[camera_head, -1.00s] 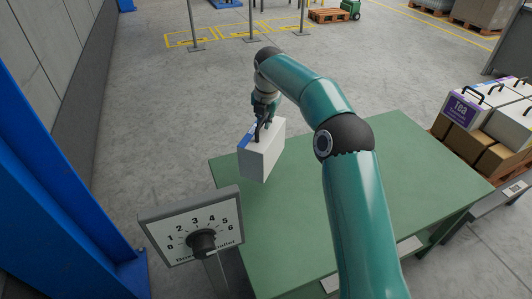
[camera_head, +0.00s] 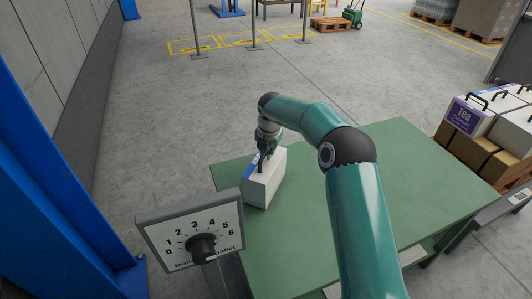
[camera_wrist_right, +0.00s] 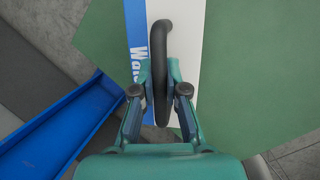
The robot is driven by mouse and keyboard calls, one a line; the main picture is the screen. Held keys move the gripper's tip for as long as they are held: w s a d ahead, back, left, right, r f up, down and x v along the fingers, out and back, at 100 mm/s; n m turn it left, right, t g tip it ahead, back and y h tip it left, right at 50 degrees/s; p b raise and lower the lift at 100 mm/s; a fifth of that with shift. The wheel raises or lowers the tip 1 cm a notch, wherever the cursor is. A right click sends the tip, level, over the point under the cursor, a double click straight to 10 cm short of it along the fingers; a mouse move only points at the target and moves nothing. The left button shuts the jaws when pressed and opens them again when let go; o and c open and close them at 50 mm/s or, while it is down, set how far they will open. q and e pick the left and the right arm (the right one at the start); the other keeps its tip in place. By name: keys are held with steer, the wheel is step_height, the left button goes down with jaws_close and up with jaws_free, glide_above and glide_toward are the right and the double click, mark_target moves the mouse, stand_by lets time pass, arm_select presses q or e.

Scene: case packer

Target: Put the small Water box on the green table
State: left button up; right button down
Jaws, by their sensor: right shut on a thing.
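The small Water box (camera_head: 264,184) is white with a blue strip on one side. It stands upright at the left end of the green table (camera_head: 375,170); I cannot tell whether its base touches the top. In the right wrist view the box (camera_wrist_right: 188,40) shows its white and blue top, part of the word "Water" and a black handle (camera_wrist_right: 161,60). My right gripper (camera_head: 264,152) is above the box, and in the right wrist view its fingers (camera_wrist_right: 160,80) are shut on that handle. My left gripper is not in view.
A dial panel (camera_head: 190,232) numbered 0 to 6 stands in front of the table's left end. A blue post (camera_head: 50,190) is at the left. Tea boxes and cartons (camera_head: 480,125) are stacked at the right. Much of the tabletop is clear.

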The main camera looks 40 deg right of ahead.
steer(key=c, duration=1.2)
jaws_free()
steer(key=shift+r, duration=0.1)
steer(key=v, duration=1.2)
steer(key=shift+p, duration=0.35)
steer(key=shift+w, duration=0.1)
